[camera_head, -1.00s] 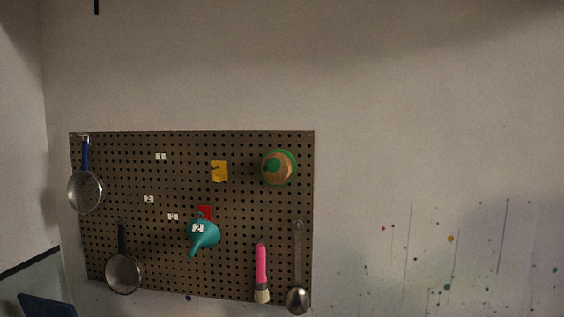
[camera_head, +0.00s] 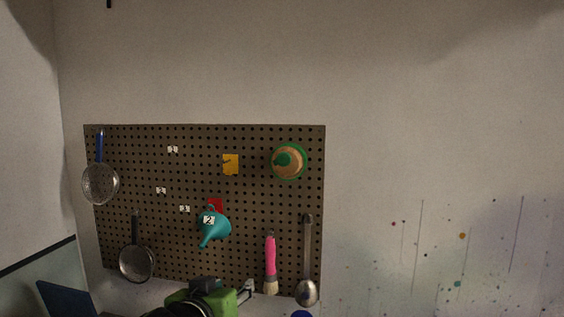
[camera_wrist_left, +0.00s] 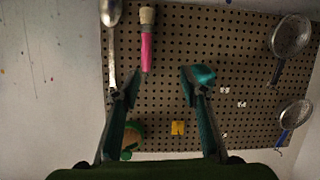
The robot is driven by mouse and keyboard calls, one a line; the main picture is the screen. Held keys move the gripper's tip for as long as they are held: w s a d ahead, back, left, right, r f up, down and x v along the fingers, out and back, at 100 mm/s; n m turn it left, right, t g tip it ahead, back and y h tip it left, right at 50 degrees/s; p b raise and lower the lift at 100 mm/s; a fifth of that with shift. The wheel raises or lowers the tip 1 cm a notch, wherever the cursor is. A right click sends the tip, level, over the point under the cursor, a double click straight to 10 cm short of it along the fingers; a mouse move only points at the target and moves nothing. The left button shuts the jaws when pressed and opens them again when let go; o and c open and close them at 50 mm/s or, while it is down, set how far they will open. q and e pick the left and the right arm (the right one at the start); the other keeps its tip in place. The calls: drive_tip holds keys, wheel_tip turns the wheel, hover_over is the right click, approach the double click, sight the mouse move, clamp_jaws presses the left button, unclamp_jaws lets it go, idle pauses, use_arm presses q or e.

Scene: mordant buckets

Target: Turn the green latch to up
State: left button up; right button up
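The green latch (camera_head: 283,160) is a rounded green knob on a round tan disc with a green rim, at the upper right of the brown pegboard (camera_head: 250,205). The disc also shows low in the left wrist view (camera_wrist_left: 128,155), partly covered by a finger; that view is upside down. My right gripper is not in view.
A yellow plate (camera_head: 230,164) is left of the latch.

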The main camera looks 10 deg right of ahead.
use_arm(q)
drive_tip(key=s+d+r+m+t+h, duration=0.15)
drive_tip(key=d+r, duration=0.25)
drive_tip(key=r, duration=1.1)
drive_tip(key=t, duration=0.2)
approach(283, 161)
drive_tip(key=shift+h, duration=0.25)
drive_tip(key=p+x, duration=0.7)
drive_tip(key=shift+w+a, duration=0.1)
drive_tip(key=shift+w+d+f+p, duration=0.1)
drive_tip(key=shift+w+d+p, duration=0.15)
drive_tip(key=shift+w+p, duration=0.25)
drive_tip(key=c, duration=1.1)
